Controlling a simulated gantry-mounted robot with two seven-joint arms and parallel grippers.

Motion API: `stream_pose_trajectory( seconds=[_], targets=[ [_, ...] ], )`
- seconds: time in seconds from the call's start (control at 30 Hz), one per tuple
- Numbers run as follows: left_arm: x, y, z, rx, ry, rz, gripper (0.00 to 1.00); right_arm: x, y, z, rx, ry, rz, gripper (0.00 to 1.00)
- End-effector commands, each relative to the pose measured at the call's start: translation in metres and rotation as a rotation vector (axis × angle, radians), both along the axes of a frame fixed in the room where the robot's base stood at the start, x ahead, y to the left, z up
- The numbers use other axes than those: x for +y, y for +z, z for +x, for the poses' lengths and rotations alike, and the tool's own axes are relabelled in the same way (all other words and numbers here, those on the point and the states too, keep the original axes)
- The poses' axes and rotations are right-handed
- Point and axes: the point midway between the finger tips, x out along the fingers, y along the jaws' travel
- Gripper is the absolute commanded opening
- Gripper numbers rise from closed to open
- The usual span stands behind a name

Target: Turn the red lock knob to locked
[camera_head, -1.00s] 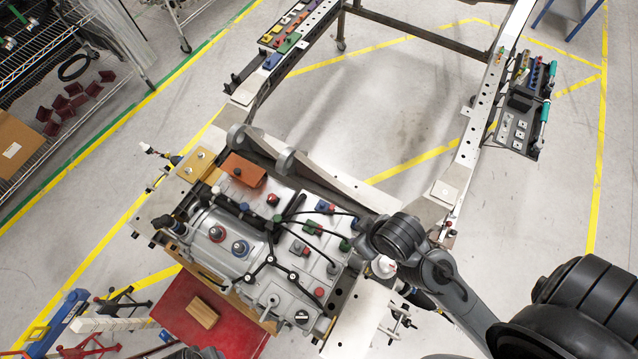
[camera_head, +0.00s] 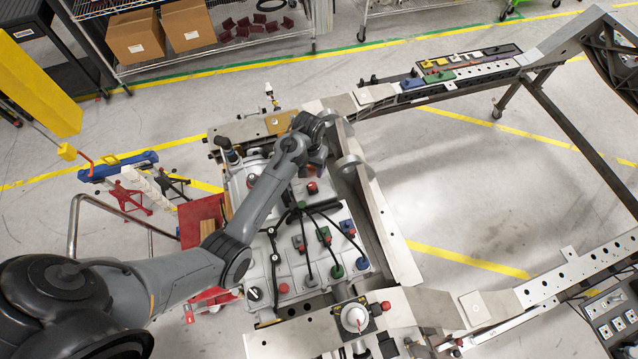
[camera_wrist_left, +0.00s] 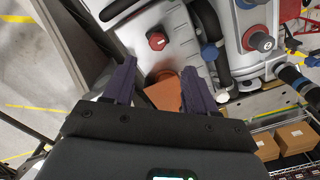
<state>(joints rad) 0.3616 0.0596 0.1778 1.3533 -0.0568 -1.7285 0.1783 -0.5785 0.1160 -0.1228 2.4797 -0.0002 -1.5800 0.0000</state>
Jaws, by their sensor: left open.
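A red hexagonal knob (camera_wrist_left: 156,40) on the grey housing lies just beyond the fingertips in the left wrist view. A red knob (camera_head: 312,187) also shows beside my left wrist in the head view. I cannot tell which red knob is the lock knob or read its setting. My left gripper (camera_wrist_left: 158,75) is open, with its two dark fingers apart and an orange-brown block (camera_wrist_left: 165,93) below and between them. In the head view my left gripper (camera_head: 317,150) is over the back of the housing (camera_head: 290,265), its fingers mostly hidden. My right gripper is not in view.
Another red knob (camera_wrist_left: 258,40) stands to the right in the wrist view. A white round part (camera_head: 354,317) stands in front. The chassis rail (camera_head: 375,200) runs close along the right.

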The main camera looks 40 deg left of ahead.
Motion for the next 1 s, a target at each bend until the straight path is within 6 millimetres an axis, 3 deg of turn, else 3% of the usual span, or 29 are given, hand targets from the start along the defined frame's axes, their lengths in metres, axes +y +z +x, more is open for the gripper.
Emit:
stream_pose_trajectory(
  seconds=[0.17,0.7,1.0],
  targets=[
    [-0.001,-0.010,0.004,-0.006,-0.001,0.000,0.57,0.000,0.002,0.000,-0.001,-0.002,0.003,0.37],
    [0.000,-0.089,0.004,-0.008,-0.001,0.001,0.57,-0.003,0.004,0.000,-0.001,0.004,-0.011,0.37],
    [0.000,-0.102,0.004,-0.009,-0.001,0.001,0.57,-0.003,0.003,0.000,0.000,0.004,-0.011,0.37]
  ],
)
